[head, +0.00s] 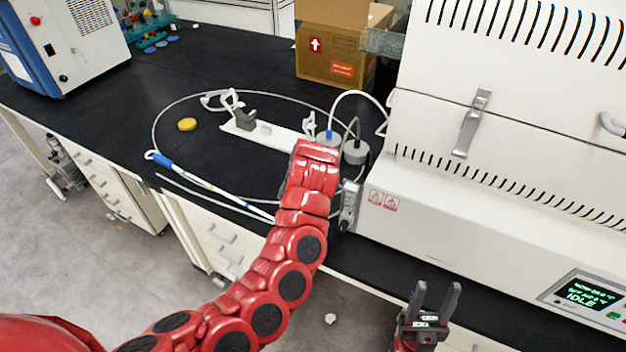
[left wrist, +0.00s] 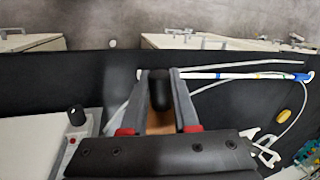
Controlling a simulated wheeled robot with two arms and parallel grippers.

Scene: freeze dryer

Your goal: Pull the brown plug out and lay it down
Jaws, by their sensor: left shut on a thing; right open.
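In the left wrist view my left gripper (left wrist: 162,74) is shut on the brown plug (left wrist: 159,123). Its brown part shows between the fingers near the palm, with a rounded black end towards the fingertips. The bench lies behind it in that view; I cannot tell how high the plug is above it. In the head view my left arm reaches over the black bench beside the white machine, and the arm hides the gripper and plug. My right gripper (head: 433,303) is open and empty in front of the bench edge.
The white machine (head: 500,190) stands at right. On the black bench (head: 150,85) lie a blue-ended tube (head: 215,186), a yellow disc (head: 187,124) and a white strip (head: 265,134) with clamps. A cardboard box (head: 337,65) stands behind. Bench space at left is clear.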

